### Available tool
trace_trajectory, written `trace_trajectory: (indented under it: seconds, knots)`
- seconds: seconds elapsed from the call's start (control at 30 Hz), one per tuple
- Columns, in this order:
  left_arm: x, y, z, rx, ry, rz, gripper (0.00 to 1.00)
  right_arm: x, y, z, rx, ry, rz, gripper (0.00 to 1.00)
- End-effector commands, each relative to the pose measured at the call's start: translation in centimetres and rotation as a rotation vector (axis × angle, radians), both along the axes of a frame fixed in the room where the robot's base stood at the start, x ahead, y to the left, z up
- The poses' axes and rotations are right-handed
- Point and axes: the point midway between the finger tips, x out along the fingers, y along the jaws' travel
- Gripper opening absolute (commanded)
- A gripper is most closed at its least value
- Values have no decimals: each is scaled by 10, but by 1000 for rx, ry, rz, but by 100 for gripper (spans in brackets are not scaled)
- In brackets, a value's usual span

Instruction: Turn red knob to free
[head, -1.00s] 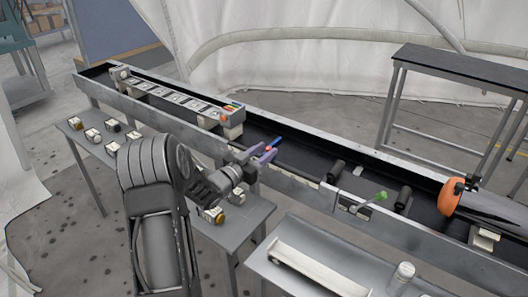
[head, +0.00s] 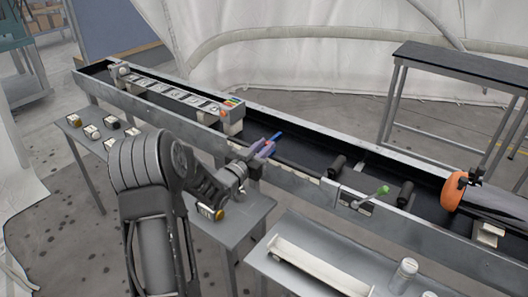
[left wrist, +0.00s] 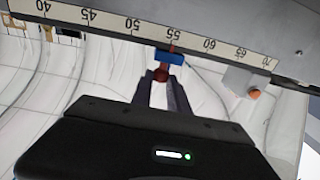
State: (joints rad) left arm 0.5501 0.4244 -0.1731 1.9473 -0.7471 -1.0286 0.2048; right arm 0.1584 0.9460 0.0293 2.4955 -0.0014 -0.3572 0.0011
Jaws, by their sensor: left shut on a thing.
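The red knob (left wrist: 162,74) shows in the left wrist view between the fingertips of my left gripper (left wrist: 161,84), just below a blue block (left wrist: 170,57) at the numbered scale. In the head view my left gripper (head: 263,148) reaches over the near rail of the long trough, and its purple-grey fingers are closed together on the knob. The blue piece (head: 276,136) sticks out just past the fingertips. The red knob is mostly hidden by the fingers in the head view, and its turn angle cannot be read. My right gripper is not in view.
A white numbered scale (left wrist: 120,22) runs along the rail. An orange round part (head: 455,190) sits at the trough's right. A grey side table (head: 225,232) with small boxes stands below my left arm.

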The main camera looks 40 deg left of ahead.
Motion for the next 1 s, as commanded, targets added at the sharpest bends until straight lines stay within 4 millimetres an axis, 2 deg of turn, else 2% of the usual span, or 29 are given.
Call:
trace_trajectory:
  seconds: [0.03, 0.2, 0.57, 0.6, 0.83, 1.0]
  knots:
    - [1, -4, -4, 1, -9, 27, 0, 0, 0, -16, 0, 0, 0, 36]
    - [2, -6, -2, 1, -9, 121, 0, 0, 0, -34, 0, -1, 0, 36]
    - [1, -6, 1, -1, -3, 146, 0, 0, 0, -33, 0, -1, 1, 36]
    - [1, -6, 1, -1, -3, 146, 23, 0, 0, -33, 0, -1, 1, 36]
    - [0, -5, 1, -2, -1, 146, 42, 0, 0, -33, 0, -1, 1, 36]
    - [0, -5, 0, -2, 0, 147, 42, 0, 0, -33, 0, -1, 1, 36]
